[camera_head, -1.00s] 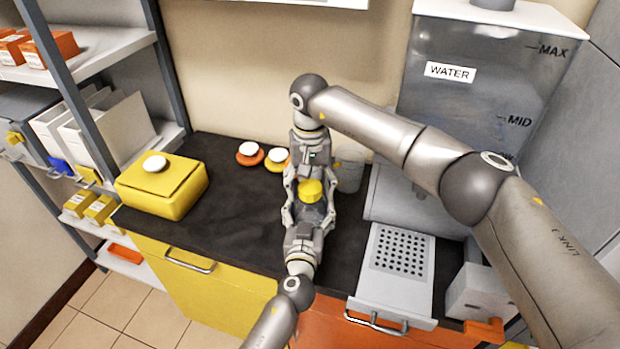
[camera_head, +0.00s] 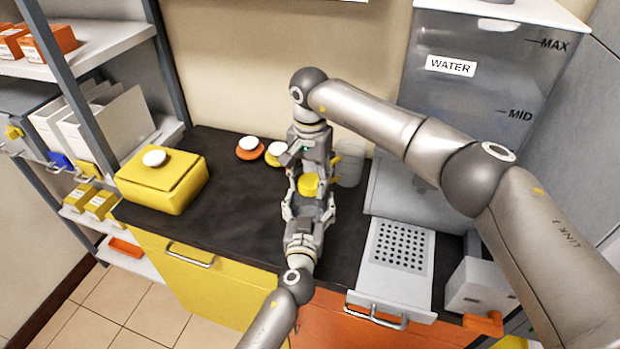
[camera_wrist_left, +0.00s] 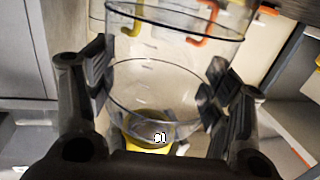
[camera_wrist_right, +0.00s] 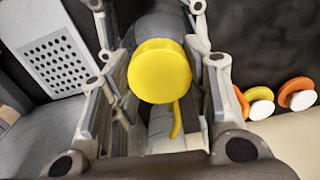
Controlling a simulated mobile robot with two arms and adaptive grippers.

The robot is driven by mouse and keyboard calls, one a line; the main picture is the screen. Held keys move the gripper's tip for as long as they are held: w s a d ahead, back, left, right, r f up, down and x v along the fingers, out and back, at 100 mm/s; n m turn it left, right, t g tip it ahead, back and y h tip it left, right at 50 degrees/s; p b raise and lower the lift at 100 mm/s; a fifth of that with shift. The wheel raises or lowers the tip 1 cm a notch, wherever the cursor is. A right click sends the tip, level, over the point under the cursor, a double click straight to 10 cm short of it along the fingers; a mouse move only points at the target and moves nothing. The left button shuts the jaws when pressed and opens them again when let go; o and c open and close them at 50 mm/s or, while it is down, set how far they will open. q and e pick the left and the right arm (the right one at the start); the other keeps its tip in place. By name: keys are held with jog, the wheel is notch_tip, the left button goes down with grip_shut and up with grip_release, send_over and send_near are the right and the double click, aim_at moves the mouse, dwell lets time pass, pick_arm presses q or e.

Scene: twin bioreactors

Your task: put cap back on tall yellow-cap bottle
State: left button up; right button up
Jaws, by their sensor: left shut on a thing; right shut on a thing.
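The yellow cap (camera_head: 309,185) sits between my two grippers above the dark counter. In the right wrist view its round face (camera_wrist_right: 160,71) lies between the fingers of my right gripper (camera_head: 308,172), which is shut on it. My left gripper (camera_head: 308,207) comes from the near side and is shut on a clear bottle (camera_wrist_left: 150,85). The left wrist view shows the clear wall between its fingers, with a yellow part (camera_wrist_left: 148,130) bearing a small white mark low in view. The grippers hide most of the bottle in the head view. I cannot tell whether cap and bottle touch.
A clear vessel (camera_head: 350,167) stands close right of the grippers. A yellow box (camera_head: 162,185) is at left, a perforated tray (camera_head: 392,285) at right. The counter's left middle is free.

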jog(key=m, duration=0.8)
jog(key=shift+m, duration=0.3)
jog(key=m, duration=0.6)
jog(key=shift+m, duration=0.4)
jog(key=m, duration=0.6)
jog(key=shift+m, duration=0.4)
jog(key=m, duration=0.6)
jog(key=shift+m, duration=0.3)
jog(key=m, duration=0.7)
jog(key=shift+f, duration=0.1)
jog(key=m, duration=0.5)
jog(key=shift+w, duration=0.1)
jog(key=m, duration=0.6)
jog(key=shift+m, duration=0.4)
jog(key=m, duration=0.6)
jog(key=shift+m, duration=0.4)
